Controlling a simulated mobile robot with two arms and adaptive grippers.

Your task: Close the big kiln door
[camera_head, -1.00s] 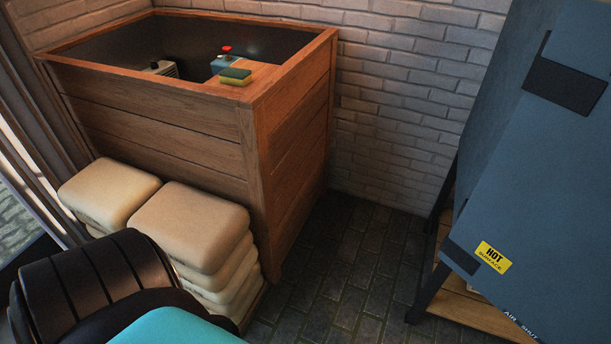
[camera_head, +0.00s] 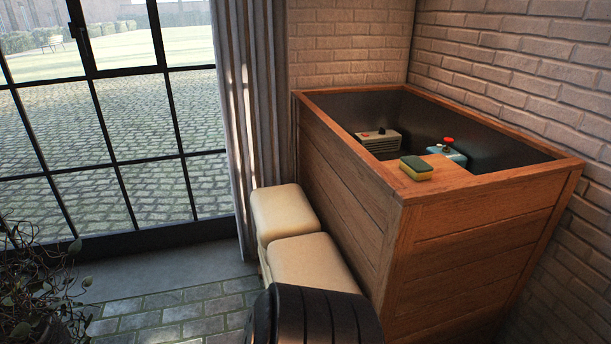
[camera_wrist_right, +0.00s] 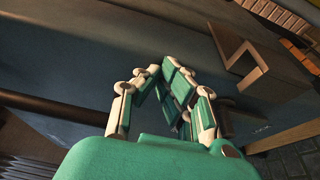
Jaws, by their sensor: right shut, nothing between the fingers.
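In the right wrist view, a dark blue-grey panel of the kiln (camera_wrist_right: 75,60) fills much of the picture, with a dark angular bracket or handle (camera_wrist_right: 240,62) at upper right. I cannot tell whether this panel is the door or how far the door stands open. My right gripper (camera_wrist_right: 161,72) has its green and white fingers drawn together, shut and empty, in front of the panel. Whether it touches the panel is unclear. The head view shows neither the kiln nor either gripper.
In the head view, a wooden bin (camera_head: 470,225) stands against the brick wall, with a sponge (camera_head: 416,168) on its ledge. A tall window (camera_head: 130,130), a curtain (camera_head: 250,110) and a plant (camera_head: 30,290) are at left.

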